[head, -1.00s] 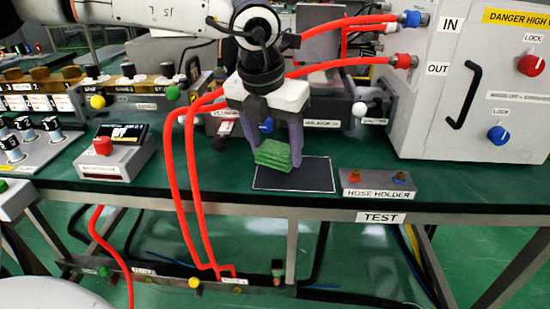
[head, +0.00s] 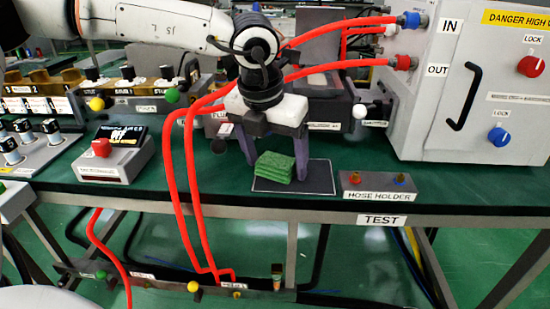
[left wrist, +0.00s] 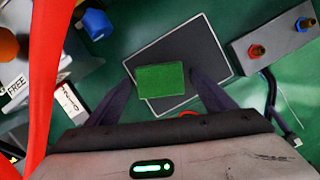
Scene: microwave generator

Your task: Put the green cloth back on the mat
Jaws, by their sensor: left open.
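The green cloth (head: 274,167) is a folded block on the left part of the dark mat (head: 318,178) with a pale border. My left gripper (head: 276,172) is open above it, with its purple fingers on either side of the cloth and apart from it. In the left wrist view the cloth (left wrist: 161,80) lies between the open fingertips (left wrist: 160,72), over the mat (left wrist: 205,55). Its lower left corner comes near the mat's edge there. My right gripper is not in view.
The hose holder (head: 377,188) stands right of the mat. Red hoses (head: 188,190) loop down just left of the gripper. A grey box with a red button (head: 113,160) stands further left. The large grey unit (head: 470,90) is at the right.

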